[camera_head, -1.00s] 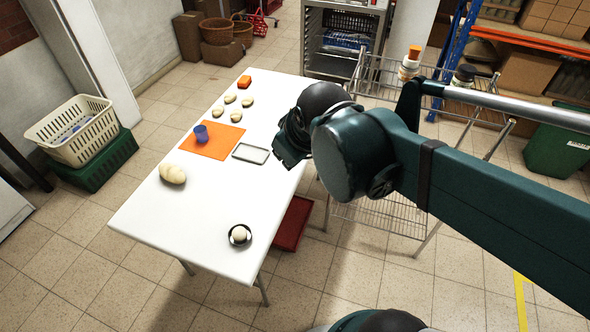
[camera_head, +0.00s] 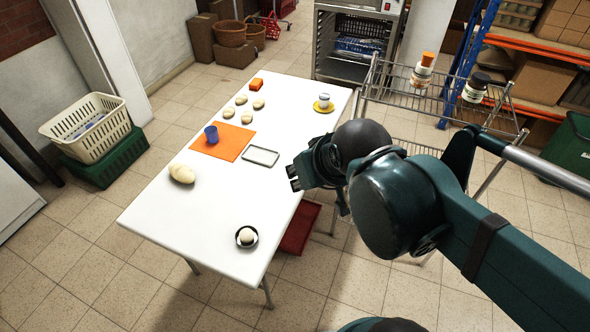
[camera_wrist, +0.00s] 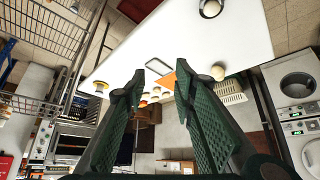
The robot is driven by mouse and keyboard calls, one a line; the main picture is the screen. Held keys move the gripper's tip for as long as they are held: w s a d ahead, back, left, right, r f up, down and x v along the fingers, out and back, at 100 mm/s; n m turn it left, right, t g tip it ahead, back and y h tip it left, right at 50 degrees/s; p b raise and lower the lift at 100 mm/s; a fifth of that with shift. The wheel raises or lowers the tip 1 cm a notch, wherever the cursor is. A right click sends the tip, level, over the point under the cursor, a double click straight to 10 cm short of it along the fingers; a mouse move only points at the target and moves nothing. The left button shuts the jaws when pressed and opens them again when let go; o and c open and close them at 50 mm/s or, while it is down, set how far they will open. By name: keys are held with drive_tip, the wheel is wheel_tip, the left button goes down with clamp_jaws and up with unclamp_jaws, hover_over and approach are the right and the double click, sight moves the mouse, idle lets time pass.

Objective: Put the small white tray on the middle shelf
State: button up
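The small white tray (camera_head: 261,157) lies flat on the white table (camera_head: 210,232), right of the orange mat; its rim looks dark. It also shows in the wrist view (camera_wrist: 143,115), beyond and between my fingers. My gripper (camera_head: 292,178) is above the table's right edge, to the right of and nearer than the tray, not touching it. In the wrist view my gripper (camera_wrist: 157,76) has its two fingers apart with nothing between them. The wire shelf rack (camera_head: 437,95) stands right of the table. My arm hides much of its lower levels, so the middle shelf is not clear.
On the table are an orange mat (camera_head: 222,143), a blue cup (camera_head: 211,134), a cup on a yellow saucer (camera_head: 324,104), several pale lumps, and a dark bowl (camera_head: 247,237). Jars (camera_head: 423,70) stand on the rack's top. A red crate (camera_head: 300,228) is below the table.

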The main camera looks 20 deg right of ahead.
drive_tip(key=o, duration=2.3)
drive_tip(key=shift+c, duration=0.2)
drive_tip(key=shift+w, duration=0.1)
drive_tip(key=w+a+f+m+g+h+b, duration=0.1)
drive_tip(key=w+f+m, duration=0.15)
drive_tip(key=w, duration=0.95)
drive_tip(key=w+f+m+g+h, duration=0.1)
drive_tip(key=w+f+m, duration=0.15)
drive_tip(key=w, duration=1.05)
drive_tip(key=w+a+f+m+g+h+b, duration=0.1)
drive_tip(key=w+a+f+m+g, duration=0.1)
drive_tip(key=w+f, duration=1.4)
wheel_tip(320, 180, down, 4)
drive_tip(key=shift+w+a+f+m, duration=0.3)
drive_tip(key=shift+a+m, duration=0.25)
drive_tip(key=shift+m, duration=0.45)
